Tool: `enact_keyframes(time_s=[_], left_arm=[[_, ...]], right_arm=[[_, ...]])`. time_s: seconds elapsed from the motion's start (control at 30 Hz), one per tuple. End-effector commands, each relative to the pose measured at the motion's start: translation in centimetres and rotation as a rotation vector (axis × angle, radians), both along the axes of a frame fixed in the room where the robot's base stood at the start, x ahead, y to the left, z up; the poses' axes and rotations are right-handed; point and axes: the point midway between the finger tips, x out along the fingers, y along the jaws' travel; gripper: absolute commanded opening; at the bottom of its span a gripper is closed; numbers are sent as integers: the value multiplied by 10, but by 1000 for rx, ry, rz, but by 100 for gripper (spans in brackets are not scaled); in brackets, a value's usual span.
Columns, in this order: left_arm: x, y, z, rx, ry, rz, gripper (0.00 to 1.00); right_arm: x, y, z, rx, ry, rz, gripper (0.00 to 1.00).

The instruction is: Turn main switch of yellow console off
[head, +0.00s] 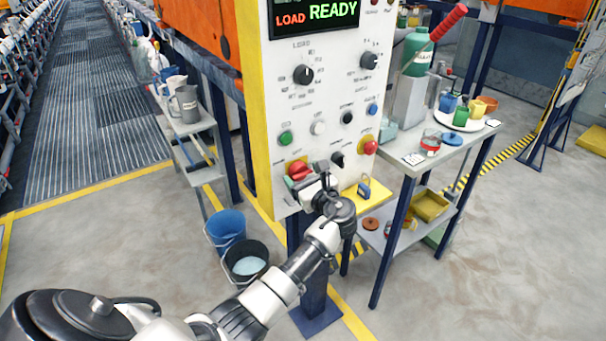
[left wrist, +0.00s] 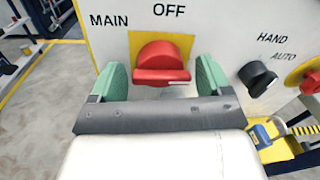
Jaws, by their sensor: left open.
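The yellow console (head: 254,110) has a pale front panel and a lit display reading "LOAD READY". Its red main switch (head: 297,169) is low on the left of the panel. In the left wrist view the main switch (left wrist: 160,60) sits on a yellow plate, with "MAIN" to its upper left and "OFF" above. Its grip bar lies roughly level, across the direction of "OFF". My left gripper (head: 312,178) is open at the switch. In the left wrist view the green finger pads of the gripper (left wrist: 161,78) stand either side of the knob, with gaps. My right gripper is not in view.
A black HAND/AUTO knob (left wrist: 257,78) and a red button (head: 370,147) are right of the switch. A padlock (head: 364,187) hangs below. Two buckets, blue (head: 226,227) and black (head: 246,262), stand lower left. A cluttered side table (head: 455,152) is at right.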

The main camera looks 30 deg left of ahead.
Motion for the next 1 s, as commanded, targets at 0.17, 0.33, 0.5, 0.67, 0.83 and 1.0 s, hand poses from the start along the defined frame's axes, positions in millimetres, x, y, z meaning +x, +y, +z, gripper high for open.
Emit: enact_keyframes(time_s=[0.17,0.33,0.5,0.67,0.83,1.0], left_arm=[[3,6,0,-1,0,0,78],[3,6,0,-1,0,0,78],[3,6,0,-1,1,1,57],[2,6,-1,-1,1,1,42],[2,6,-2,-7,-11,1,42],[2,6,-4,-30,-65,2,42]], right_arm=[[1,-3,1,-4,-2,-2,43],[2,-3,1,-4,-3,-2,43],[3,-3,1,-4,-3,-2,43],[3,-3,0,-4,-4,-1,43],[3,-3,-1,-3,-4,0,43],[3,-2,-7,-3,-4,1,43]])
